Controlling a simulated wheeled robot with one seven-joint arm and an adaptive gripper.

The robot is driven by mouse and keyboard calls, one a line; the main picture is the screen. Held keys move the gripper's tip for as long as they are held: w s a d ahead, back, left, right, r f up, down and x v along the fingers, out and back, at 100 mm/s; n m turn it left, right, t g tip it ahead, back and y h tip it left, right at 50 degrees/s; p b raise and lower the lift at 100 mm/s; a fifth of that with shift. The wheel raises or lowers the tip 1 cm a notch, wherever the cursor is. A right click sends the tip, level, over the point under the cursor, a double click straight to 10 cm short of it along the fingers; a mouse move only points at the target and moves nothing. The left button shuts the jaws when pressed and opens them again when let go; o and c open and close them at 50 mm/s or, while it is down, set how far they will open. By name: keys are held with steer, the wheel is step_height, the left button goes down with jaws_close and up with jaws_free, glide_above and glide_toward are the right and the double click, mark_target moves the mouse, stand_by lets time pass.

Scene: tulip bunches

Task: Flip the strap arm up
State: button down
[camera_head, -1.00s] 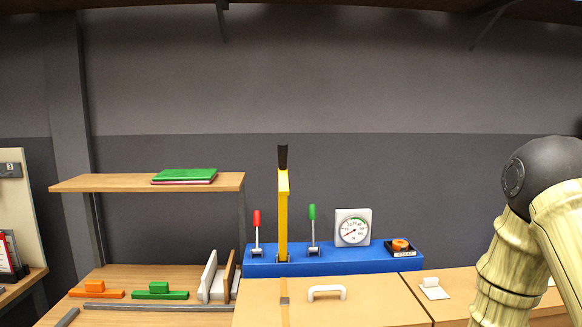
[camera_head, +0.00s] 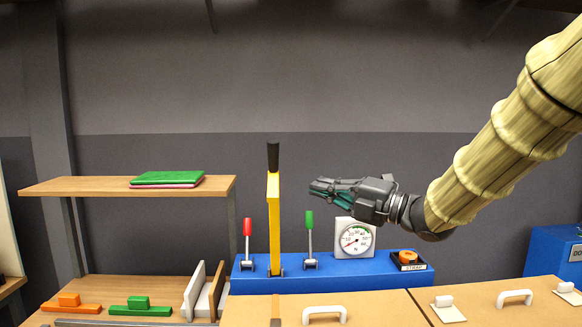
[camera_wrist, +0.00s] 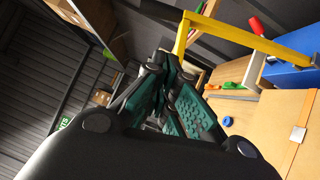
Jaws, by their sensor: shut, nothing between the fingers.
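The yellow strap arm (camera_head: 274,215) with its black grip (camera_head: 273,156) stands upright on the blue base (camera_head: 335,268). In the wrist view the yellow arm (camera_wrist: 245,36) crosses the upper right. My gripper (camera_head: 318,188) is shut and empty. In the head view it lies right of the yellow arm, at the height of its upper part, with a visible gap, fingers pointing left. In the wrist view my gripper (camera_wrist: 165,62) shows green finger pads, and its tips lie just left of and below the yellow arm's corner.
A red-topped lever (camera_head: 247,238) and a green-topped lever (camera_head: 310,235) flank the yellow arm. A gauge (camera_head: 355,240) and an orange button (camera_head: 408,257) sit to the right. A wooden shelf (camera_head: 90,187) holding books is at the left.

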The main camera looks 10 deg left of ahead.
steer(key=w+d+r+p+x, duration=0.1)
steer(key=p+x, duration=0.5)
steer(key=x, duration=0.7)
steer(key=shift+w+r+n, duration=0.35)
steer(key=shift+w+n, duration=0.05)
steer(key=shift+w, duration=0.25)
steer(key=shift+w+r, duration=0.1)
